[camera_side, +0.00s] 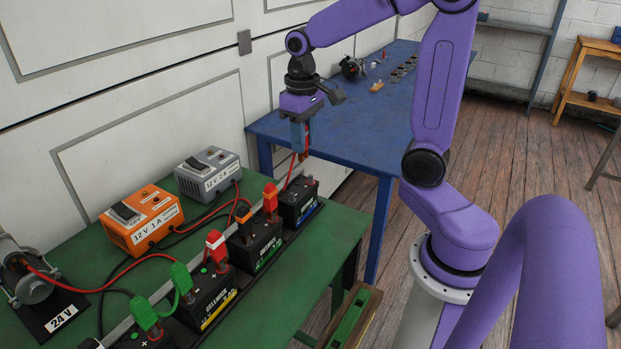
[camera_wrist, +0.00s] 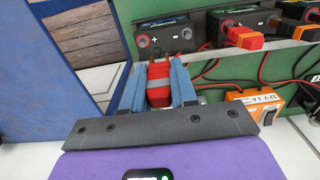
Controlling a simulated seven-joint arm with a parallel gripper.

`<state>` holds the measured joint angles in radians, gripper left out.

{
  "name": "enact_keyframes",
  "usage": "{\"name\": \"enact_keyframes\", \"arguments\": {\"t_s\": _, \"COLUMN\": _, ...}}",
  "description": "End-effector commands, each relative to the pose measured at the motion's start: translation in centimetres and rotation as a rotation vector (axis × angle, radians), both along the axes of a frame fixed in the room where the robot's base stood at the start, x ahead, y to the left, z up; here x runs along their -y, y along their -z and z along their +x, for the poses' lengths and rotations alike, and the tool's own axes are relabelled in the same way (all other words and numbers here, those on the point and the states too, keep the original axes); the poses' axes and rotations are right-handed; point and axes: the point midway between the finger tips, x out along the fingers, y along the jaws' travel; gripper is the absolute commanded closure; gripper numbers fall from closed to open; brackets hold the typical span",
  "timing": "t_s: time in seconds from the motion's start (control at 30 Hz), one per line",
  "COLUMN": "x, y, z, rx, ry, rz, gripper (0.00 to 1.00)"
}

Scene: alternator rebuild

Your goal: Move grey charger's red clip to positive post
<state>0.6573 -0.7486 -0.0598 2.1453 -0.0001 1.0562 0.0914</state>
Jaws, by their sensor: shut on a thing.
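My gripper (camera_side: 301,146) is shut on a red clip (camera_side: 306,154), held in the air above the far end of the green bench. In the wrist view, the red clip (camera_wrist: 160,84) with a grey band sits between the blue fingers of my gripper (camera_wrist: 160,75). A red cable hangs from the clip in the side view. The grey charger (camera_side: 208,172), marked 12 V 2 A, stands at the back of the bench. The endmost dark battery (camera_side: 299,207) has two posts with no clips on them; it also shows in the wrist view (camera_wrist: 165,38), ahead of the clip and apart from it.
An orange charger (camera_side: 142,219) stands beside the grey one. Several batteries line the bench (camera_side: 313,252); the neighbouring battery (camera_side: 257,246) carries an orange-red clip (camera_side: 270,196). Green clips (camera_side: 181,277) and loose cables lie nearer. A blue table (camera_side: 345,130) stands beyond.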

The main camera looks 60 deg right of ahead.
Motion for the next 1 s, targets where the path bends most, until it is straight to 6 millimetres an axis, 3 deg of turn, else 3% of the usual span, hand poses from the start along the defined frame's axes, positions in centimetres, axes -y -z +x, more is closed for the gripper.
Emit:
{"name": "enact_keyframes", "arguments": {"t_s": 0.17, "x": 3.7, "y": 0.1, "z": 0.0, "rx": 0.0, "ry": 0.006, "rz": 0.0, "gripper": 0.87}}
{"name": "enact_keyframes", "arguments": {"t_s": 0.3, "x": 3.2, "y": 2.8, "z": -0.1, "rx": -0.006, "ry": -0.001, "rz": 0.0, "gripper": 0.87}}
{"name": "enact_keyframes", "arguments": {"t_s": 0.5, "x": 3.2, "y": 4.8, "z": 0.0, "rx": -0.002, "ry": -0.001, "rz": 0.0, "gripper": 0.87}}
{"name": "enact_keyframes", "arguments": {"t_s": 1.0, "x": 3.2, "y": 5.4, "z": 0.0, "rx": 0.0, "ry": -0.001, "rz": 0.0, "gripper": 0.87}}
